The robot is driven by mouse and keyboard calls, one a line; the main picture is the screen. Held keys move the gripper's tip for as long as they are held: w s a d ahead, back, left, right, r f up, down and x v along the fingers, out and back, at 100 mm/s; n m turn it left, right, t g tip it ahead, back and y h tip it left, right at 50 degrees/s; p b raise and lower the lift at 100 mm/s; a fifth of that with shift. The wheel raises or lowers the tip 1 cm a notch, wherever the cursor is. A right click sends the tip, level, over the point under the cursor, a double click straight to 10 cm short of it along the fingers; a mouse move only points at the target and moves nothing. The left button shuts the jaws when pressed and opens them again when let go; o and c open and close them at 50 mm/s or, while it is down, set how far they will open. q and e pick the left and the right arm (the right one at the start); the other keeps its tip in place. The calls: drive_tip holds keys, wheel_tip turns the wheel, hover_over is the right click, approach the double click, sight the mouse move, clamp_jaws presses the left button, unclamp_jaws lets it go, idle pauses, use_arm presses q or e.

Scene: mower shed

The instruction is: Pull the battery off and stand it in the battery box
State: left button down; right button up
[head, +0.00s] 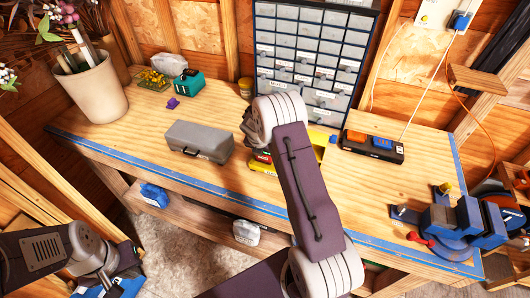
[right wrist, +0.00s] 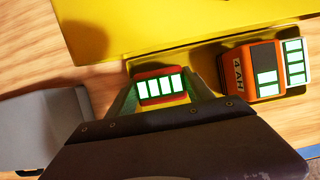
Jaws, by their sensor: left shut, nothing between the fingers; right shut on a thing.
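In the right wrist view my right gripper (right wrist: 163,92) is shut on a red and yellow battery (right wrist: 160,87) with a row of lit green-edged bars. The yellow box (right wrist: 120,30) lies just beyond the fingers; I cannot tell whether the battery touches anything beneath it. My left gripper (head: 106,279) is low at the bottom left, shut and empty, away from the bench.
An orange battery (right wrist: 252,75) stands right of the held one. A charger (head: 372,148) with orange and blue parts, a vise (head: 440,220) and a grey case (head: 199,141) are on the bench. Drawers (head: 310,60) stand behind. The bench's left front is clear.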

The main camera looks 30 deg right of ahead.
drive_tip(key=shift+f, duration=0.35)
idle(0.3)
drive_tip(key=o, duration=1.6)
drive_tip(key=shift+o, duration=0.2)
drive_tip(key=shift+s+d, duration=0.1)
drive_tip(key=shift+d, duration=0.05)
drive_tip(key=shift+w+r, duration=0.1)
drive_tip(key=shift+w, duration=0.1)
drive_tip(key=b+v, duration=0.1)
drive_tip(key=v, duration=0.8)
drive_tip(key=shift+s, duration=0.15)
